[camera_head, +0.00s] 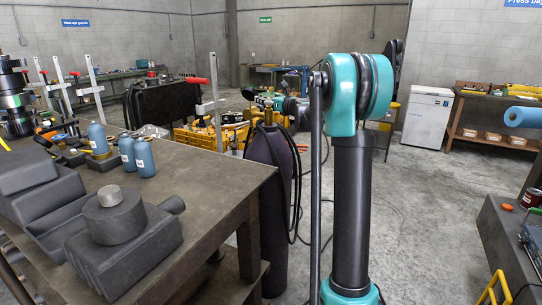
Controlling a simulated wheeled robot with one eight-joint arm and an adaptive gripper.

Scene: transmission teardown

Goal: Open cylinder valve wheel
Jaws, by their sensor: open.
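A dark purple-grey gas cylinder (268,170) stands upright on the floor just past the right end of the workbench. A brass-coloured valve (268,116) is on its top; the wheel itself is too small to make out and may be partly hidden by my wrist. A black hose hangs down the cylinder's right side. My arm rises in the foreground, and its wrist reaches back to the left over the cylinder. My gripper (250,96) is small in view, just above and slightly left of the valve. It is open, with nothing seen in it. Contact with the valve cannot be told.
Yellow crates (200,137) stand behind the cylinder. A white cabinet (427,115) is at the back right. Concrete floor (425,200) is open right of my arm.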

